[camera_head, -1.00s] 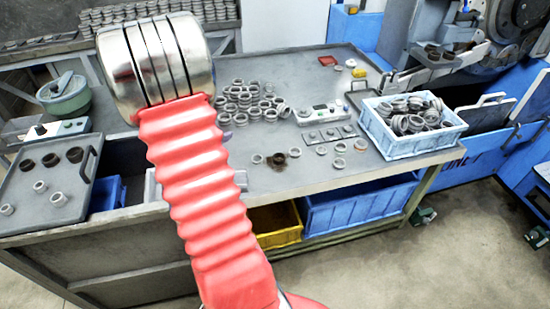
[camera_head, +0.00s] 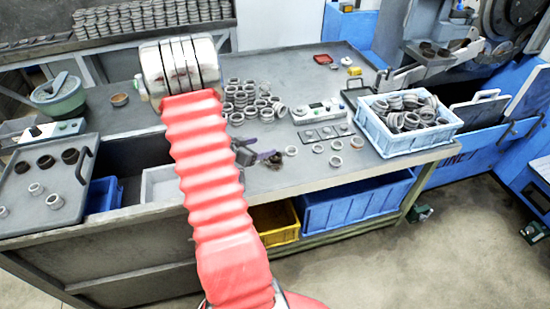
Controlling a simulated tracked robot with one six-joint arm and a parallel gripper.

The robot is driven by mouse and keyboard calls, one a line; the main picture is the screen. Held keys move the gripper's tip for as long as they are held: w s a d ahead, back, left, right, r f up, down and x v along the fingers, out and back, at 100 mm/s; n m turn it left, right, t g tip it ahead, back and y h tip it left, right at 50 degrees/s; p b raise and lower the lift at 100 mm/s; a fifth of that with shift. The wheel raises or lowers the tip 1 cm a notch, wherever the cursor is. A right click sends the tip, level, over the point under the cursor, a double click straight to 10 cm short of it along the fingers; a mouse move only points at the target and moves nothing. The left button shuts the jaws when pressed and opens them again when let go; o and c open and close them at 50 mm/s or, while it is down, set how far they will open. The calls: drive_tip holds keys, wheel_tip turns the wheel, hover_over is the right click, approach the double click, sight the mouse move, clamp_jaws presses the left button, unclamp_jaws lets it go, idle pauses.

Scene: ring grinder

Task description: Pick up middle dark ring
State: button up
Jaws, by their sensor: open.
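Three dark rings stand in a row on the grey tray (camera_head: 82,200) at the left in the head view. The middle dark ring (camera_head: 46,161) sits between the left dark ring (camera_head: 22,167) and the right dark ring (camera_head: 69,155). My gripper (camera_head: 265,156) shows partly beside my red-sleeved arm, low over the middle of the table. It is open and well to the right of the tray. Another dark ring (camera_head: 275,161) on a brown stain lies close to the fingertips; whether they touch it I cannot tell.
Lighter rings (camera_head: 54,201) share the tray. A green bowl (camera_head: 61,98) stands behind it. Many grey rings (camera_head: 240,97) cover the table's middle. A blue crate (camera_head: 408,122) of rings stands at the right. A brown ring (camera_head: 119,99) lies left of my arm.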

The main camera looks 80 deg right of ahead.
approach(279, 155)
drive_tip(key=shift+w+a+r, duration=0.25)
drive_tip(key=shift+w+a, duration=0.2)
drive_tip(key=shift+a, duration=0.3)
drive_tip(key=shift+x, duration=1)
drive_tip(key=shift+d, duration=0.2)
drive_tip(key=shift+x, duration=2.55)
drive_tip(key=shift+c, duration=0.2)
drive_tip(key=c, duration=1.2)
drive_tip(key=shift+o, duration=0.2)
